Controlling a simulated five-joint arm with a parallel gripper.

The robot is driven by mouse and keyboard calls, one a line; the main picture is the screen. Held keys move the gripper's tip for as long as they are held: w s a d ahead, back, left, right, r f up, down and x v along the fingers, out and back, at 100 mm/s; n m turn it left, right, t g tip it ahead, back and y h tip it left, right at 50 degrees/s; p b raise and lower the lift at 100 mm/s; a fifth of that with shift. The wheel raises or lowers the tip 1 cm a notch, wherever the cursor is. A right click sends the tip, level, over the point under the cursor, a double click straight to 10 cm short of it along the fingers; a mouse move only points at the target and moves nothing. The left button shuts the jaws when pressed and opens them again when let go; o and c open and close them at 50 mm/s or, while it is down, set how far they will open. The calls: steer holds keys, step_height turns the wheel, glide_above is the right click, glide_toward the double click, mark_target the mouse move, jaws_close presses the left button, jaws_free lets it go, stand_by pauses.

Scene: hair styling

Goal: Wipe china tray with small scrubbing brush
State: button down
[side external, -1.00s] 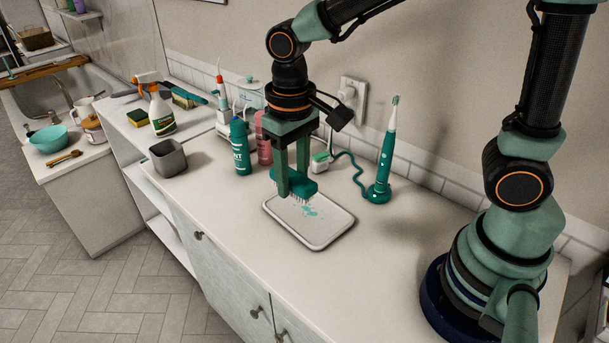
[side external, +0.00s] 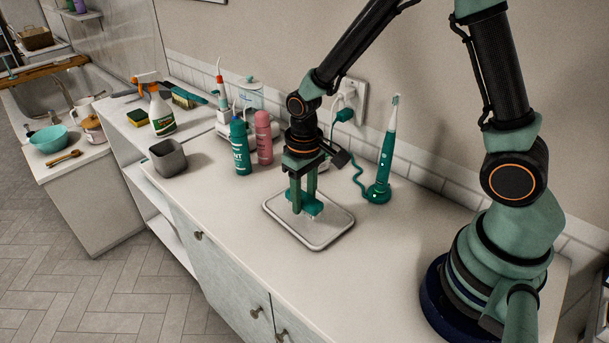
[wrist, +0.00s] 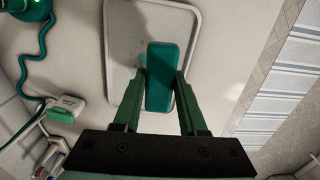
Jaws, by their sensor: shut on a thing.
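My gripper (side external: 304,205) is shut on a small teal scrubbing brush (side external: 313,204), bristles down, low over the china tray (side external: 336,230). In the wrist view the brush (wrist: 159,76) lies between the two fingers (wrist: 160,85), over the middle of the tray. The tray (wrist: 197,22) is pale with a raised rim and lies flat on the counter. The bristles appear to be at the tray surface, but exact contact cannot be told. A faint teal mark shows on the tray beside the brush in the wrist view.
An electric toothbrush (side external: 385,160) stands on its base behind the tray, with a coiled cord (wrist: 28,58). A teal bottle (side external: 240,148), a pink bottle (side external: 264,138) and a grey cup (side external: 168,158) stand left of it. The counter right of the tray is clear.

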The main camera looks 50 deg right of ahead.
steer(key=shift+f, duration=0.85)
steer(key=shift+d+f, duration=0.15)
steer(key=shift+f, duration=0.75)
steer(key=shift+s+d, duration=0.1)
steer(key=shift+d, duration=1.4)
steer(key=shift+w+d, duration=0.35)
steer(key=shift+w+a, duration=0.15)
steer(key=shift+a, duration=0.1)
steer(key=shift+w+a, duration=0.15)
steer(key=shift+a, duration=1.4)
steer(key=shift+w+a, duration=0.1)
steer(key=shift+a, duration=0.15)
steer(key=shift+w+d, duration=0.1)
steer(key=shift+w, duration=0.3)
steer(key=shift+s+d, duration=0.15)
steer(key=shift+d, duration=1.75)
steer(key=shift+d+r, duration=0.15)
steer(key=shift+r, duration=0.05)
step_height(320, 180, up, 8)
